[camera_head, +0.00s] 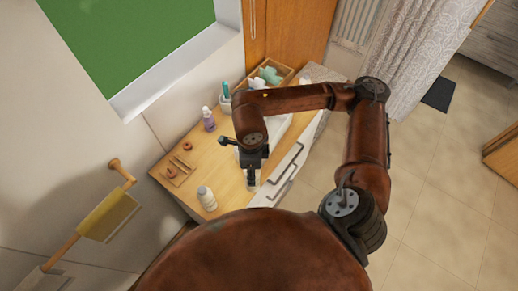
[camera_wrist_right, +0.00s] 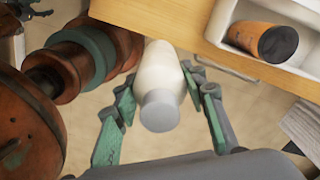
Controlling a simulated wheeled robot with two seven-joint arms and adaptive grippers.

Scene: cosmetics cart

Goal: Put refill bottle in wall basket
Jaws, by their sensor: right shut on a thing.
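A white bottle with a grey end (camera_wrist_right: 160,85) sits between the green-padded fingers of my right gripper (camera_wrist_right: 160,118) in the right wrist view. The fingers are shut on its sides. In the head view my right gripper (camera_head: 252,182) points down at the front edge of the cart top, and a small pale part of the bottle shows there. Most of the bottle is hidden by the gripper. A pale rack-like thing (camera_head: 42,280) is cut off at the lower left on the wall; I cannot tell if it is the wall basket. My left gripper is out of view.
Another white bottle (camera_head: 207,198) and a purple bottle (camera_head: 209,119) stand on the wooden cart top (camera_head: 215,165). A wooden tray (camera_head: 180,172) lies at its left. An orange-brown tube (camera_wrist_right: 265,40) lies in a white bin. A yellow towel (camera_head: 108,215) hangs on the left wall.

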